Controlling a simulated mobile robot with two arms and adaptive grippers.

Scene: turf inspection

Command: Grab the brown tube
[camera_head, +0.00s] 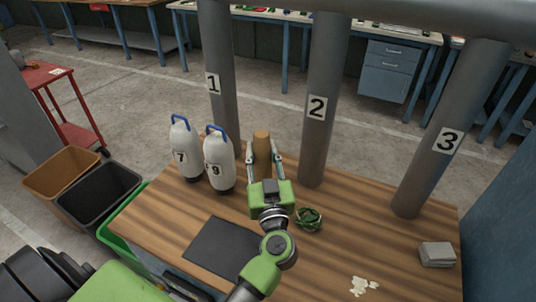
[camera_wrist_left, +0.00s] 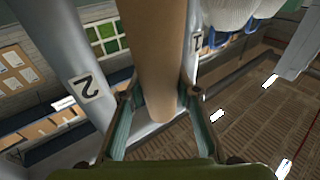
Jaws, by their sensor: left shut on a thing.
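The brown tube (camera_head: 262,149) stands upright on the wooden table, between the white bottle marked 9 and the grey post marked 2. My left gripper (camera_head: 264,160) is around the tube with one finger on each side, shut on it. In the left wrist view the brown tube (camera_wrist_left: 155,60) runs down between the two fingers (camera_wrist_left: 158,108). The tube's lower part is hidden behind the gripper in the head view. My right gripper is not in view.
White bottles with blue handles, marked 7 (camera_head: 184,155) and 9 (camera_head: 219,170), stand left of the tube. Grey posts 1 (camera_head: 222,110), 2 (camera_head: 322,140) and 3 (camera_head: 425,165) rise behind. A green coil (camera_head: 309,219), dark mat (camera_head: 220,248) and grey cloth stack (camera_head: 437,254) lie on the table.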

